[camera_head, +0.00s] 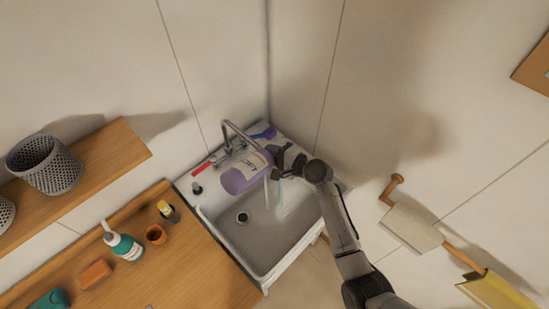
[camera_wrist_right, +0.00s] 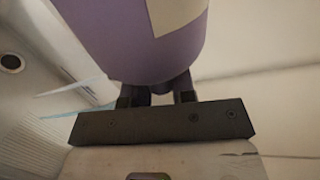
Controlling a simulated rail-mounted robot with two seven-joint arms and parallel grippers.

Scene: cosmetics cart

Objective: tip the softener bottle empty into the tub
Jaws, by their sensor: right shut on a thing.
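The purple softener bottle (camera_head: 246,171) with a pale label is held tilted over the tub (camera_head: 262,262), a white basin with a round drain. My right gripper (camera_head: 274,158) is shut on the bottle, above the back of the tub. In the right wrist view the bottle (camera_wrist_right: 135,35) fills the top middle, between the fingers (camera_wrist_right: 158,92). Pale streaks, which look like liquid, show below the bottle inside the tub. The bottle's opening cannot be made out. My left gripper is not in view.
A metal faucet (camera_head: 240,134) rises behind the bottle, close to it. A cloth (camera_head: 410,228) hangs on a rail at right.

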